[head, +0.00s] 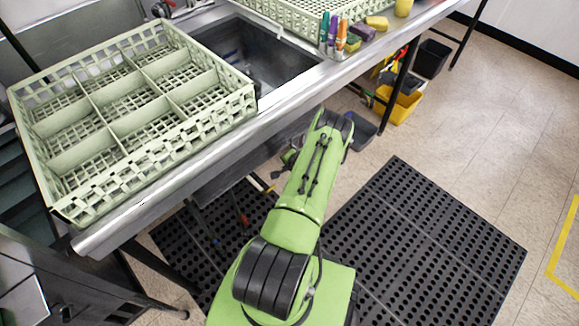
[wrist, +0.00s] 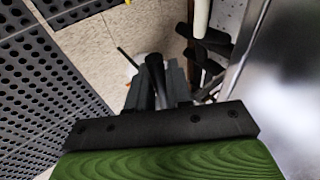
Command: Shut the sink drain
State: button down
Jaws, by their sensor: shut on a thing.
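The steel sink basin (head: 245,48) is set in the counter at the upper middle of the head view. Its drain opening is not clearly visible. My gripper (wrist: 160,82) shows in the wrist view, with its grey fingers shut on a dark, rounded handle (wrist: 154,66). What the handle connects to is unclear. A white vertical pipe (wrist: 202,16) with black fittings (wrist: 208,45) stands just right of the fingers.
A pale green dish rack (head: 75,158) sits on the counter at left, another (head: 285,14) beyond the sink. Colored bottles (head: 332,32) stand near the edge. Black perforated mats (head: 430,225) cover the floor. A yellow bucket (head: 398,105) stands under the counter.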

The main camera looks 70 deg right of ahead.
jog(key=shift+r+y, duration=0.2)
jog(key=shift+y, duration=0.1)
jog(key=shift+r, duration=0.1)
jog(key=c, duration=1.1)
grip_release()
jog(key=shift+c, duration=0.2)
jog(key=p+v, duration=0.4)
jog(key=v, duration=1.1)
jog(key=shift+s+r, duration=0.25)
jog(key=shift+s, duration=0.05)
